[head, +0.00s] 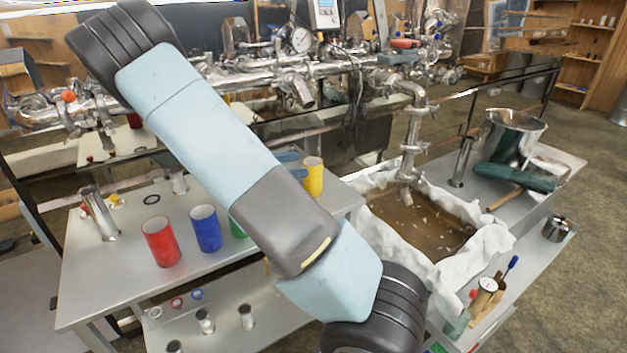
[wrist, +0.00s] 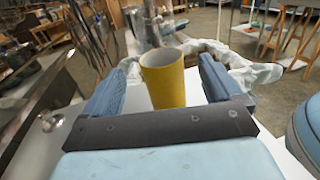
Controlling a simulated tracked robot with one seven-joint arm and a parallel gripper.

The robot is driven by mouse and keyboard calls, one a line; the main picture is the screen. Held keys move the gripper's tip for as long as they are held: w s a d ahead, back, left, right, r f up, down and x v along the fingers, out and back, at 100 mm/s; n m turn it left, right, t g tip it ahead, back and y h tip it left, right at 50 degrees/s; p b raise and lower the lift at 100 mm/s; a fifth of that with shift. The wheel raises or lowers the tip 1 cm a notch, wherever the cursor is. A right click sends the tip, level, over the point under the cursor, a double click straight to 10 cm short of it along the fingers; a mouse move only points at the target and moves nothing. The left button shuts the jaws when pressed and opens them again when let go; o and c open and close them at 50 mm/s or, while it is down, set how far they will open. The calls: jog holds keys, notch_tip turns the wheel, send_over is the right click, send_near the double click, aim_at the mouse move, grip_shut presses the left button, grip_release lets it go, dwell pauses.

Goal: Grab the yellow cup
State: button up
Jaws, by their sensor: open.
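The yellow cup (head: 313,176) stands upright on the metal table (head: 100,285), toward its right end, partly hidden by my arm in the head view. In the wrist view the yellow cup (wrist: 164,78) stands between the two blue fingers of my gripper (wrist: 162,82). The fingers are open, with a gap visible on the right side of the cup. On its left the cup is close to the finger, and I cannot tell whether they touch. In the head view a little of my gripper (head: 290,160) shows beside the cup, mostly behind my arm.
A red cup (head: 161,242), a blue cup (head: 206,228) and a partly hidden green cup (head: 237,229) stand left of my arm. A cloth-lined basin (head: 478,238) of brown liquid lies right of the table. Metal pipes (head: 250,75) run behind.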

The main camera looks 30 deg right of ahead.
aim_at(321, 161)
jog(key=x, duration=0.7)
jog(key=shift+d, duration=0.25)
jog(key=c, duration=1.5)
jog(key=shift+r, duration=0.1)
